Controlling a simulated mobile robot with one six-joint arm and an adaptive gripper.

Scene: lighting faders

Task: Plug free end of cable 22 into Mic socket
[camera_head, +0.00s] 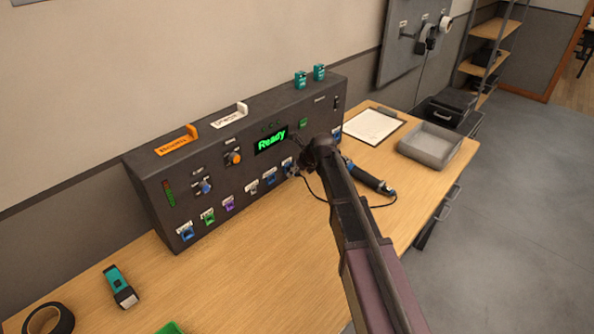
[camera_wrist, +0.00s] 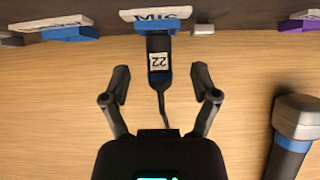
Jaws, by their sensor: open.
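The plug of cable 22 (camera_wrist: 159,62) is dark with blue bands and a white tag reading 22. Its front end meets the panel right under the Mic label (camera_wrist: 156,14), in line with the Mic socket. The socket opening is hidden, so how deep the plug sits cannot be seen. My gripper (camera_wrist: 160,82) is open, its fingers spread on either side of the plug's rear and the thin cable, touching neither. In the head view my gripper (camera_head: 318,152) is at the panel's right part, and the black cable (camera_head: 312,190) loops right from there.
The dark control panel (camera_head: 225,180) has a green Ready display (camera_head: 271,140) and several coloured sockets. A dark handle with a blue band (camera_head: 368,178) lies right of my gripper. A grey tray (camera_head: 432,145) and clipboard (camera_head: 372,126) are farther right.

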